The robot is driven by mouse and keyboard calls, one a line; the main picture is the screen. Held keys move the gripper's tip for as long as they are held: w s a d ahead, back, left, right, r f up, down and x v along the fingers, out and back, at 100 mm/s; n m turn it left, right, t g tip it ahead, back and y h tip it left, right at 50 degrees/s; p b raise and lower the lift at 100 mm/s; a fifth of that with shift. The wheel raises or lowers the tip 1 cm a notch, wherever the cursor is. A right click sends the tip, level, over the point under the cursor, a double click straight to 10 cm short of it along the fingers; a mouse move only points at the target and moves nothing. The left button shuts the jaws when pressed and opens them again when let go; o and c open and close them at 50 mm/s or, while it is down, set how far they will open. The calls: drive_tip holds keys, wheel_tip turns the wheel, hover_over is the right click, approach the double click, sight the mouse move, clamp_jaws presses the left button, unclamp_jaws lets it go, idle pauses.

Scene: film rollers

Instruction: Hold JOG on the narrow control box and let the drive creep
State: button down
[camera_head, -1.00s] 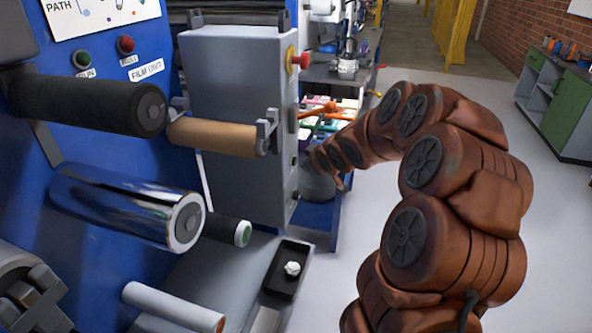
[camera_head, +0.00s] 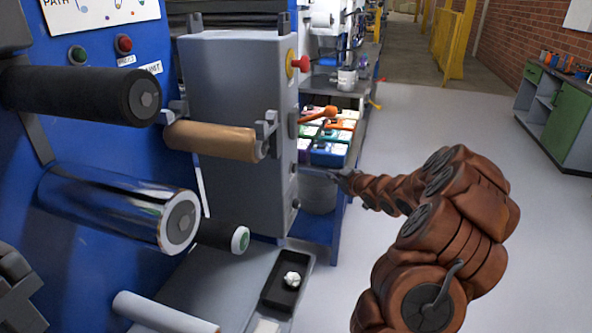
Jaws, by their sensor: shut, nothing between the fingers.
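The tall narrow grey box (camera_head: 235,130) stands right of the blue machine. No JOG lettering is readable from here. My gripper (camera_head: 342,177) is small and dark at the end of my brown-covered arm. It is shut and empty, pointing left towards the lower part of that side face, with a visible gap between them in the picture.
A black tray (camera_head: 272,300) with a white crumpled piece lies below the box. A bench with coloured bins (camera_head: 330,150) and a grey bucket (camera_head: 318,192) stand behind. The floor on the right is clear.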

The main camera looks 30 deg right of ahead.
sight(295, 168)
drive_tip(key=w+a+b, duration=0.5)
drive_tip(key=w+a, duration=0.1)
drive_tip(key=shift+w, duration=0.3)
idle(1.7)
drive_tip(key=shift+w+a+b, duration=0.25)
drive_tip(key=shift+w+b, duration=0.05)
drive_tip(key=shift+w+a, duration=0.3)
drive_tip(key=shift+w, duration=0.05)
idle(1.7)
drive_tip(key=shift+s+d, duration=0.1)
idle(2.0)
drive_tip(key=shift+s+d+p, duration=0.45)
drive_tip(key=shift+s+d, duration=0.05)
drive_tip(key=shift+s, duration=0.1)
